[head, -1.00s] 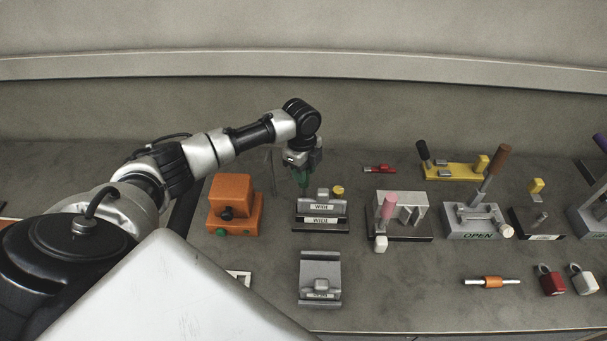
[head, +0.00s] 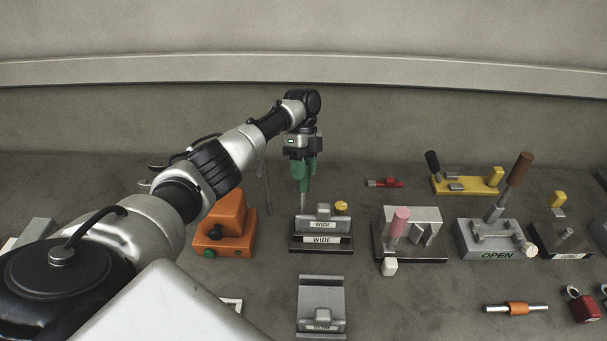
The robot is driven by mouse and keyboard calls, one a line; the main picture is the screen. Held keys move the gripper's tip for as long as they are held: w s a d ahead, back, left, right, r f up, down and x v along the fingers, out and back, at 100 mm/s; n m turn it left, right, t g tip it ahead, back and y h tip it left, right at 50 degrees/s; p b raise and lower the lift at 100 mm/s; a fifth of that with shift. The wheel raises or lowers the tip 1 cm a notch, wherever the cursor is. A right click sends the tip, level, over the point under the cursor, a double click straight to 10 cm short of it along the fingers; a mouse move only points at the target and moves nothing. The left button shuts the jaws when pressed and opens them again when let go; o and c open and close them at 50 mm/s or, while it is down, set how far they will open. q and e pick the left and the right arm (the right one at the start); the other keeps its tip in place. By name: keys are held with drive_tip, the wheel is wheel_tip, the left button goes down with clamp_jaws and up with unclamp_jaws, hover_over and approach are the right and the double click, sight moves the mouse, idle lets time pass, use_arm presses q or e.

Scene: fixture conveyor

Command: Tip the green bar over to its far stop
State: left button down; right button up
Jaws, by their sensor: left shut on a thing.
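The green bar (head: 303,182) is a green handle on a thin metal rod. It rises nearly upright at the left side of a grey fixture (head: 321,250) with two plates marked WIDE. My left gripper (head: 303,163) comes down from above and is shut on the upper part of the green bar. The fingers partly cover the handle, and the rod's foot is hard to make out behind the fixture. My right gripper is not in view.
An orange block (head: 226,222) stands close on the left, near my left arm. A grey fixture with a pink handle (head: 399,222) stands on the right, and a small red part (head: 386,183) lies behind it. A grey slotted block (head: 321,300) lies in front.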

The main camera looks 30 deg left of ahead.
use_arm(q)
drive_tip(key=shift+r, duration=0.1)
drive_tip(key=c, duration=0.8)
unclamp_jaws()
drive_tip(key=v, duration=0.7)
drive_tip(key=shift+r, duration=0.2)
drive_tip(key=shift+w+a, duration=0.15)
